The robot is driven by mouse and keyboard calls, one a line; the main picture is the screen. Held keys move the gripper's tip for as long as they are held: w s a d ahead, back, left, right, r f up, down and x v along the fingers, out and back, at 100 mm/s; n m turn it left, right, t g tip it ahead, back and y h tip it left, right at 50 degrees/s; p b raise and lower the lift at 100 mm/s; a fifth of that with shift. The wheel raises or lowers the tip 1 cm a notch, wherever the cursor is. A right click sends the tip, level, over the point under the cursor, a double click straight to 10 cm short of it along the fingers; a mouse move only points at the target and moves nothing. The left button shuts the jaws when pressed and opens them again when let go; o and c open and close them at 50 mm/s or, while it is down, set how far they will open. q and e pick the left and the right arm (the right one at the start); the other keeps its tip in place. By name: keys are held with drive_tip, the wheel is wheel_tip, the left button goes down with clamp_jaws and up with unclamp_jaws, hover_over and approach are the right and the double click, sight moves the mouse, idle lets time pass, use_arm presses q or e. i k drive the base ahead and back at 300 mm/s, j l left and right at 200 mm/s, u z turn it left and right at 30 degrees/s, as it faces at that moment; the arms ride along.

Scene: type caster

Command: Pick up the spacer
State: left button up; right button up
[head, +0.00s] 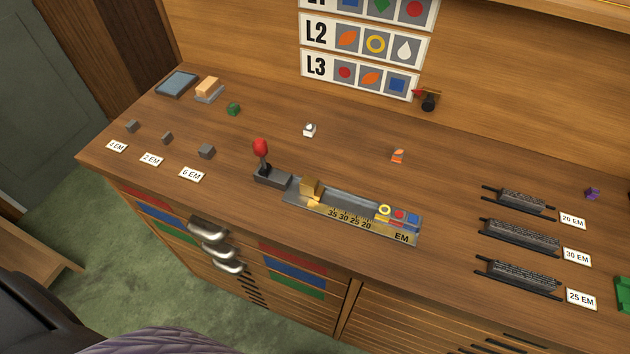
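Three small grey blocks, which look like spacers, stand apart on the left of the wooden bench top. The leftmost block (132,126) is behind a card (117,146) whose number is hard to read. The middle block (167,138) is behind a "2 EM" card (151,159). The right block (206,151) looks largest and is behind a "6 EM" card (191,175). I cannot tell which one the task means. Neither of my grippers is in the head view, and nothing touches the blocks.
A metal composing tray (350,222) with a red-knobbed lever (261,150) and colored tiles lies mid-bench. A blue pad (177,84) and green piece (233,109) are behind the blocks. Dark bars (520,237) lie at right. Drawer handles (210,230) protrude below the front edge.

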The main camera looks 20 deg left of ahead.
sight(167, 139)
drive_tip(key=u, duration=1.8)
